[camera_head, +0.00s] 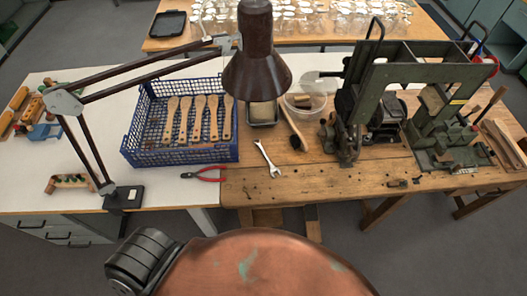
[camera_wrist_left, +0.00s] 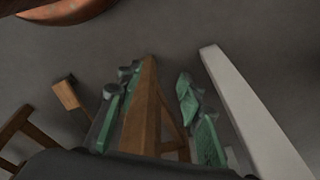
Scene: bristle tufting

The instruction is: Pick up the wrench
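The wrench (camera_head: 267,158) is silver. It lies flat on the wooden workbench, near its left end, with one head toward the back left and the other toward the front. No gripper touches it. My left gripper (camera_wrist_left: 155,88) shows in the left wrist view as two green fingers held apart, with nothing between them. It is over the floor area beside bench legs, and the wrench is not in that view. My left gripper is not seen in the head view. My right gripper is in neither view.
Red-handled pliers (camera_head: 205,174) lie left of the wrench. A blue crate (camera_head: 135,150) of wooden brush handles stands behind them. A brown desk lamp (camera_head: 257,65) hangs over the area. A dark brush (camera_head: 294,135) and a green machine (camera_head: 350,110) are to the right. The bench front is mostly clear.

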